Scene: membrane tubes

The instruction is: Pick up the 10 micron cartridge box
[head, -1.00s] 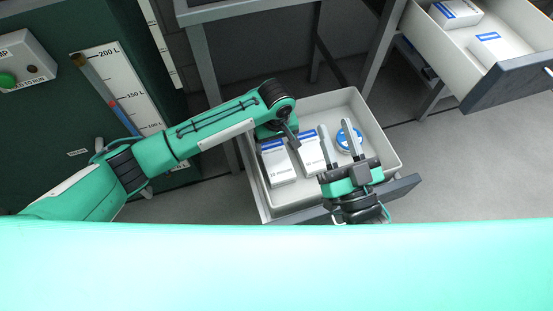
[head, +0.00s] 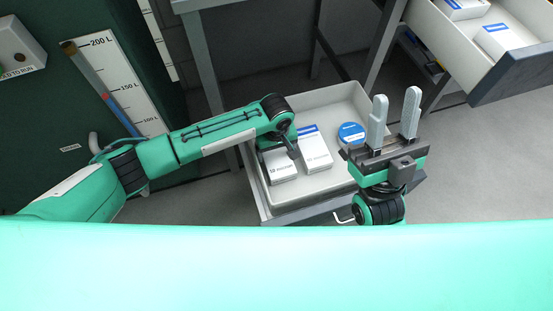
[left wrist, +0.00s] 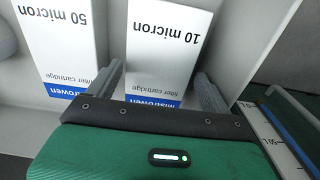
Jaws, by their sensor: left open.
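My right gripper (head: 395,100) is open and empty, at the drawer's right side.
Another open drawer (head: 522,30) with white boxes is at the upper right. A green tank with a level scale (head: 112,75) is at left.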

